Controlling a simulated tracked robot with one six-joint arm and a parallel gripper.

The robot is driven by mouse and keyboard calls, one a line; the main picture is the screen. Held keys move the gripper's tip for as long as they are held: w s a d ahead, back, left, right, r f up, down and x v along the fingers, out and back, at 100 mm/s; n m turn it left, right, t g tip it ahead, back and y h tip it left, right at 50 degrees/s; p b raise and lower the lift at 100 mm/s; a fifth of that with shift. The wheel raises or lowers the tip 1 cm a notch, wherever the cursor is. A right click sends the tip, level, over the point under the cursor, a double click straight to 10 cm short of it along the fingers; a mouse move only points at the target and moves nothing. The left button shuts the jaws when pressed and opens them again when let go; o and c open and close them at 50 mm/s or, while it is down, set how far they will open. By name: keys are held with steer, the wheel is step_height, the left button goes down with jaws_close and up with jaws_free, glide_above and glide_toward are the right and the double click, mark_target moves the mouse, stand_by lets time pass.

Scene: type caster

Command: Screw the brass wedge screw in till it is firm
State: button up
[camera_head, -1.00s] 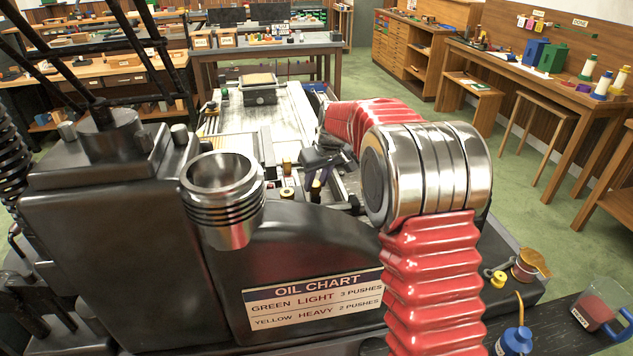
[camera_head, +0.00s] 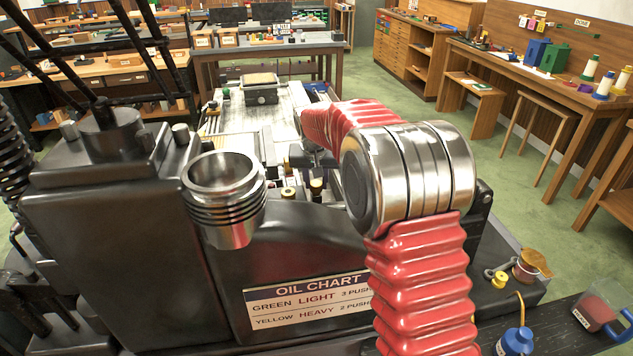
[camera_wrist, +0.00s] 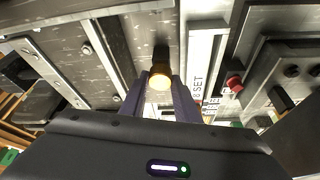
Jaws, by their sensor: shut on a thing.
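The brass wedge screw (camera_wrist: 160,81) shows in the wrist view as a round brass head on a dark shank. It sits between the two purple fingers of my gripper (camera_wrist: 162,86), which are shut on it. How deep its thread sits is hidden. In the head view my gripper is mostly hidden behind my red-sleeved arm, over the machine's middle. Two small brass-topped parts (camera_head: 288,193) stand there, and I cannot tell from that view which one is the screw.
A pale strip with lettering (camera_wrist: 196,65) and a red button (camera_wrist: 234,83) lie right of the screw in the wrist view. In the head view, a ribbed metal cup (camera_head: 225,200) and an oil chart plate (camera_head: 305,300) are at the front.

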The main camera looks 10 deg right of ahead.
steer(key=shift+w+a+m+g+h, duration=0.1)
steer(key=shift+m+g+h, duration=0.4)
steer(key=shift+m, duration=1.5)
steer(key=o, duration=1.1)
steer(key=shift+h, duration=0.3)
steer(key=shift+c, duration=0.2)
steer(key=v, duration=1.3)
steer(key=shift+s+r, duration=0.25)
steer(key=shift+r, duration=0.05)
steer(key=shift+s, duration=0.1)
